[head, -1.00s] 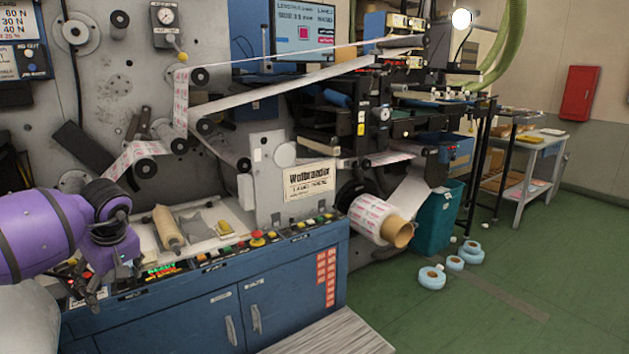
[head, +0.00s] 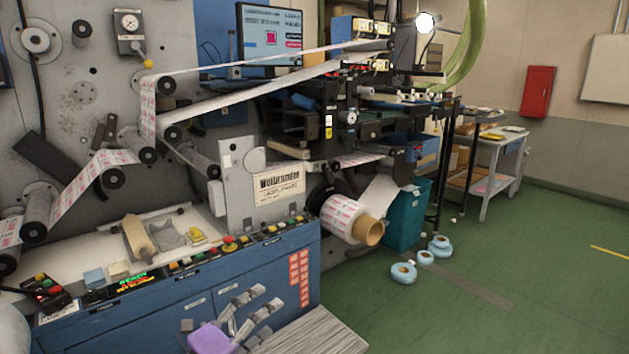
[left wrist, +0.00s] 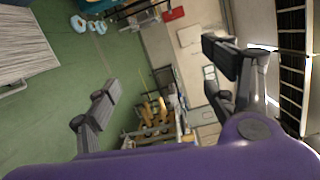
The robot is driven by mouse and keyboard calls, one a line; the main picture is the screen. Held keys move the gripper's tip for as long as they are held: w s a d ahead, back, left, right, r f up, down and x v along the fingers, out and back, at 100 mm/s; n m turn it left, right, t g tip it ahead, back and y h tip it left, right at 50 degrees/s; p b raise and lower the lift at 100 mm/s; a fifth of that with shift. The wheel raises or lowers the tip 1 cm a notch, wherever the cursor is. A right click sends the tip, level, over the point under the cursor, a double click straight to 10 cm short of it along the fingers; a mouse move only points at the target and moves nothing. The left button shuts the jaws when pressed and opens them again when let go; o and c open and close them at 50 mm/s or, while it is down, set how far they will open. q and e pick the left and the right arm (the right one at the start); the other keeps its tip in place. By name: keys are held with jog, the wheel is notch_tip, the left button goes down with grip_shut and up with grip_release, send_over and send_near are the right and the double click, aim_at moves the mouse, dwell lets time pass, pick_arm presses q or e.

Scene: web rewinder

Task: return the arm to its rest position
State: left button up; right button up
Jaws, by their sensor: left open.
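My left gripper (head: 256,298) shows at the bottom of the head view, with grey fingers on a purple wrist. It is in front of the blue cabinet (head: 150,325), lower than the cabinet's top, near the grey slatted platform (head: 325,333). Its fingers are apart with nothing between them. In the left wrist view the two fingers (left wrist: 162,72) are spread wide, and the floor and far wall show between them. Most of the left arm is outside the head view. My right gripper is in neither view.
The cabinet top holds a rolling pin-like roller (head: 138,236), a yellow block (head: 196,236) and a row of buttons. A printed paper roll (head: 345,217) juts out beside a teal bin (head: 405,220). Several blue-white rolls (head: 403,272) lie on the open green floor at right.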

pick_arm(q)
jog(key=s+a+f+n+g+y+p, duration=0.1)
jog(key=s+a+f+n+y, duration=0.25)
jog(key=s+f+n, duration=0.55)
jog(key=s+a+f+n+y+p, duration=0.1)
jog(key=s+a+f+n+y, duration=0.3)
jog(key=s+f+n, duration=0.45)
jog(key=s+f+n+g+y, duration=0.1)
jog(key=s+f+n, duration=0.2)
jog(key=s, duration=0.4)
jog(key=s+f+n+g+y, duration=0.1)
jog(key=s+f+n, duration=0.2)
jog(key=s, duration=0.4)
jog(key=s+f+n+g+y+p, duration=0.1)
jog(key=s+f+n+g, duration=0.1)
jog(key=s, duration=0.5)
jog(key=shift+s+a+f+n, duration=0.25)
jog(key=shift+a+f+n, duration=0.2)
jog(key=shift+f+n, duration=0.3)
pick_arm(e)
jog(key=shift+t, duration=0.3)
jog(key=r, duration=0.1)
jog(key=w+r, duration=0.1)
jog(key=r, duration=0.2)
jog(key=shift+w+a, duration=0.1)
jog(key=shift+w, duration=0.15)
